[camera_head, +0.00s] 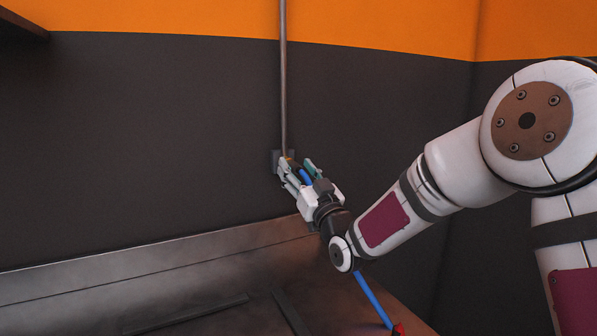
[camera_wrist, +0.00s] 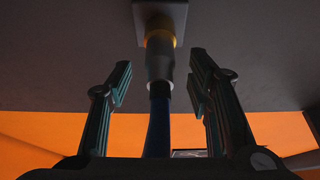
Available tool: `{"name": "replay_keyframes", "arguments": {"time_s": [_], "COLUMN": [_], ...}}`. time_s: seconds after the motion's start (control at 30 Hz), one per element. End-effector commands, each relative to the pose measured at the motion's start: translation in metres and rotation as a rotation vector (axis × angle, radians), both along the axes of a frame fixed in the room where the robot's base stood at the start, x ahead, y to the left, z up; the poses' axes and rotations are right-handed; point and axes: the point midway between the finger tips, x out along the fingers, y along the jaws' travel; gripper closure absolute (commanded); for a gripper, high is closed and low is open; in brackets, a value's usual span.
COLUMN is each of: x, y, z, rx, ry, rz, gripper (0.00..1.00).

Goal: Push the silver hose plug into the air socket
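The air socket's dark wall plate (camera_head: 276,158) sits on the dark wall at the foot of a vertical pipe, and its plate (camera_wrist: 178,9) tops the wrist view. A brass-coloured ring (camera_wrist: 159,40) and a dark cylindrical body (camera_wrist: 159,62) extend from it. A pale ring (camera_wrist: 150,84), perhaps part of the silver plug, lies at the lower end of that body, in line with the blue hose (camera_wrist: 158,130). How deep the plug sits is unclear. My gripper (camera_wrist: 159,78) is open, its fingers either side of this line with visible gaps; it also shows at the wall (camera_head: 298,172).
A vertical metal pipe (camera_head: 283,80) runs up the wall above the socket. A metal surface with a raised back edge (camera_head: 150,268) lies below. More blue hose (camera_head: 372,297) hangs below my wrist beside a red item (camera_head: 398,329). The wall to the left is clear.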

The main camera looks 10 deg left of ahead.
Motion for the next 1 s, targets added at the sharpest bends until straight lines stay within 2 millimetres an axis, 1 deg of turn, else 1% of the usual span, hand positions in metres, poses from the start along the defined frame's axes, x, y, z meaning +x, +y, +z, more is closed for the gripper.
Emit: {"name": "replay_keyframes", "arguments": {"time_s": [0.23, 0.37, 0.8, 1.0], "x": [-0.001, -0.01, -0.073, -0.089], "y": [-0.001, -0.007, -0.05, -0.06], "z": [-0.001, -0.006, -0.038, -0.045], "rx": [-0.001, -0.001, -0.002, -0.001], "ry": [0.001, 0.002, 0.002, 0.0], "rz": [0.0, 0.0, -0.001, 0.0], "gripper": [0.54, 0.54, 0.54, 0.54]}}
